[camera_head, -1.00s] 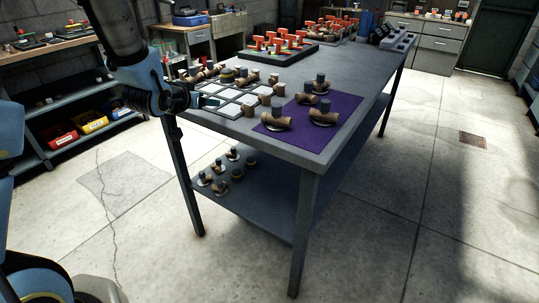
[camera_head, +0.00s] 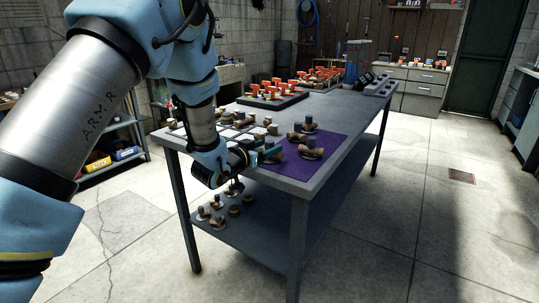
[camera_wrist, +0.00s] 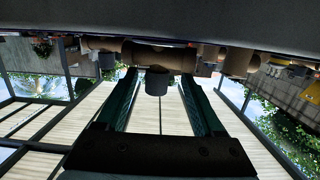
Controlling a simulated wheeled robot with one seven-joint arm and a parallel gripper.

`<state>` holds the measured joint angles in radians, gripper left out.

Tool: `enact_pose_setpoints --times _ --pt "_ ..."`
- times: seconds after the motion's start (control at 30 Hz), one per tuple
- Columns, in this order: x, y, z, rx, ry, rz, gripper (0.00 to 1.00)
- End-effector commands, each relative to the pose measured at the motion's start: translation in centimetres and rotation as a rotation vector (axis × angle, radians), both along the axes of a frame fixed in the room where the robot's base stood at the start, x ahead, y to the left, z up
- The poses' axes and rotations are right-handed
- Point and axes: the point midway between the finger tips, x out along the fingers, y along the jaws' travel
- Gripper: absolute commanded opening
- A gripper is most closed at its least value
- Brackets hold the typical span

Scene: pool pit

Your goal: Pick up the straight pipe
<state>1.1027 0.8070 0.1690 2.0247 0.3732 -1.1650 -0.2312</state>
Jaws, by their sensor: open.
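My gripper (camera_head: 268,149) is at the table's near edge, beside the purple mat, in the head view. In the wrist view its two green fingers (camera_wrist: 158,77) are apart, with nothing held between them. A brown pipe piece with a grey stub (camera_wrist: 160,57) lies across the view ahead of the fingertips; whether they reach it I cannot tell. In the head view several brown and grey pipe pieces sit on the mat, one at the front (camera_head: 311,153) and one farther back (camera_head: 308,124). Which one is the straight pipe is too small to tell.
The purple mat (camera_head: 328,148) covers the near right of the grey table (camera_head: 290,186). White grid squares (camera_head: 229,133) with fittings lie left of it. A tray of orange-red parts (camera_head: 272,98) stands behind. More fittings (camera_head: 217,221) are on the lower shelf. Floor on the right is clear.

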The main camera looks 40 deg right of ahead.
Motion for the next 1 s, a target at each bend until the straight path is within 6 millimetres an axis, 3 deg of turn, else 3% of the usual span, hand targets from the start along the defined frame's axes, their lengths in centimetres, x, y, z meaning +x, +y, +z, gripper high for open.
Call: enact_pose_setpoints --times 0.3,0.57,1.0 --pt "0.6 -4.0 -0.4 0.001 -0.001 -0.001 0.69" --pt "0.7 -4.2 -0.6 0.002 0.0 0.0 0.69" --pt "0.7 -4.2 -0.6 0.001 -0.001 0.0 0.2"
